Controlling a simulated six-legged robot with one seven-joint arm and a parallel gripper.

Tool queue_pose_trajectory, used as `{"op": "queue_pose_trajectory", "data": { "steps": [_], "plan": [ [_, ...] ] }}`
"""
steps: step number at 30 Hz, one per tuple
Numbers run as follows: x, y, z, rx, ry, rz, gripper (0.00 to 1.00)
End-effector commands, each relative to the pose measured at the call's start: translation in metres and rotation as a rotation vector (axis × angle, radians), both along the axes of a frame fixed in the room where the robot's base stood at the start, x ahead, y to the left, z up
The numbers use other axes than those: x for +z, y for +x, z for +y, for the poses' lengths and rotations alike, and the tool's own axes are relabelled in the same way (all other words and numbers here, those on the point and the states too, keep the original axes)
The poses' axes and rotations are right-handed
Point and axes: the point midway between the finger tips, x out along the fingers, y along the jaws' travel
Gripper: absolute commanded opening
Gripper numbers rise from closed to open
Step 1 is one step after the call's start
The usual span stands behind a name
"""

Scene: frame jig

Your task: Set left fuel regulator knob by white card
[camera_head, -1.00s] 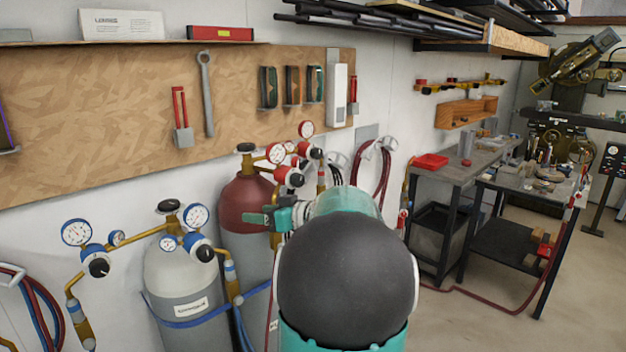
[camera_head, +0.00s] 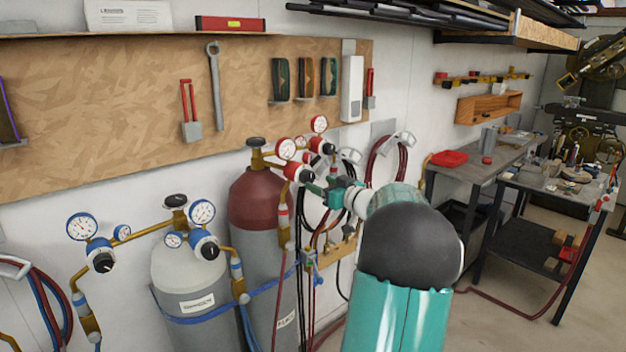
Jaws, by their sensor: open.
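The red fuel cylinder (camera_head: 255,200) stands behind a grey one and carries two red regulators with gauges. The left fuel regulator's black knob (camera_head: 305,175) faces outward; its pointer setting is too small to read. The right regulator's knob (camera_head: 328,148) sits above and to the right. A white card (camera_head: 128,14) with small print, not legible, stands on the shelf at top left. My gripper (camera_head: 316,189) is open and empty, its teal fingers just below and right of the left knob in the picture. I cannot tell whether they touch it.
A grey cylinder (camera_head: 185,285) with two blue regulators (camera_head: 205,247) stands at left, strapped by a blue band. Red hoses (camera_head: 385,160) hang on the wall behind my arm. Workbenches (camera_head: 490,165) stand at right. Some floor shows at lower right.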

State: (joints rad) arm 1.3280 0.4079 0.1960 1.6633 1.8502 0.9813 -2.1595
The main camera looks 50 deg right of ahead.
Motion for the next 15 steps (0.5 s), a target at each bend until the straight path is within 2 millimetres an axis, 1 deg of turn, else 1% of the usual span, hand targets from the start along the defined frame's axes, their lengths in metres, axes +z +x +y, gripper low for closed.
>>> {"op": "queue_pose_trajectory", "data": {
  "steps": [1, 3, 6, 10, 15],
  "plan": [
    [-0.001, 0.010, -0.003, 0.000, 0.001, 0.000, 0.59],
    [-0.001, 0.023, -0.006, 0.001, 0.001, 0.000, 0.59],
    [-0.001, 0.037, -0.011, -0.001, 0.000, 0.000, 0.59],
    [0.000, 0.048, -0.015, -0.002, 0.000, -0.001, 0.59],
    [0.000, 0.051, -0.017, -0.004, 0.001, 0.000, 0.59]
  ]
}}
